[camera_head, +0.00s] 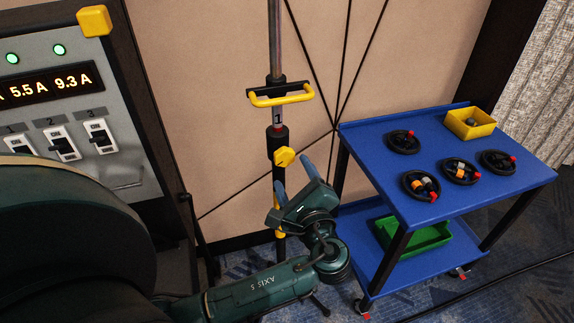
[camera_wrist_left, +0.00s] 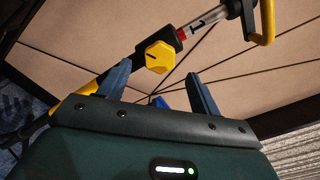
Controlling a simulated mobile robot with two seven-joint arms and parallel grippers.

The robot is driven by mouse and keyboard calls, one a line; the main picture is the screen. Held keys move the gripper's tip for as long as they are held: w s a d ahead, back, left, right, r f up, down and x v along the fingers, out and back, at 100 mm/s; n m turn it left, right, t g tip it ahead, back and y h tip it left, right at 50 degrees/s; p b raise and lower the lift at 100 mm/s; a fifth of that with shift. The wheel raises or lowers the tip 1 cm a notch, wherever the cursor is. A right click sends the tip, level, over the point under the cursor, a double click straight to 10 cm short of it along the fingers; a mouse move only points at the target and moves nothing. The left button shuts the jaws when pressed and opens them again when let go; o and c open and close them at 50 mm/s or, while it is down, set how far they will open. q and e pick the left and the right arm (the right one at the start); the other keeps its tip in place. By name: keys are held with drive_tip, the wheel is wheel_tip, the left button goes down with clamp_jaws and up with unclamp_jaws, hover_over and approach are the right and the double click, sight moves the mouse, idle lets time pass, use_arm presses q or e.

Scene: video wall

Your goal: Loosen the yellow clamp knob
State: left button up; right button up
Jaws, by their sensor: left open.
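The yellow clamp knob (camera_head: 284,157) sits on the black collar (camera_head: 279,140) of a vertical pole in the head view. It also shows in the left wrist view (camera_wrist_left: 160,57), ahead of the fingers. My left gripper (camera_head: 293,178) is just below the knob, with its blue fingers spread and pointing up. In the left wrist view the gripper (camera_wrist_left: 158,80) is open and empty. The knob appears between the fingertips and a little beyond them; I cannot tell whether they touch. My right gripper is not in view.
A yellow handle (camera_head: 282,96) crosses the pole above the knob. A blue cart (camera_head: 375,150) at right carries several black wheels, a yellow bin (camera_head: 470,123) and, below, a green tray (camera_head: 428,238). A switch panel (camera_head: 115,120) with lit readouts stands at left. Thin black cables cross the wall.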

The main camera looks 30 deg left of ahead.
use_arm(q)
drive_tip(key=v, duration=0.7)
drive_tip(key=shift+b, duration=0.4)
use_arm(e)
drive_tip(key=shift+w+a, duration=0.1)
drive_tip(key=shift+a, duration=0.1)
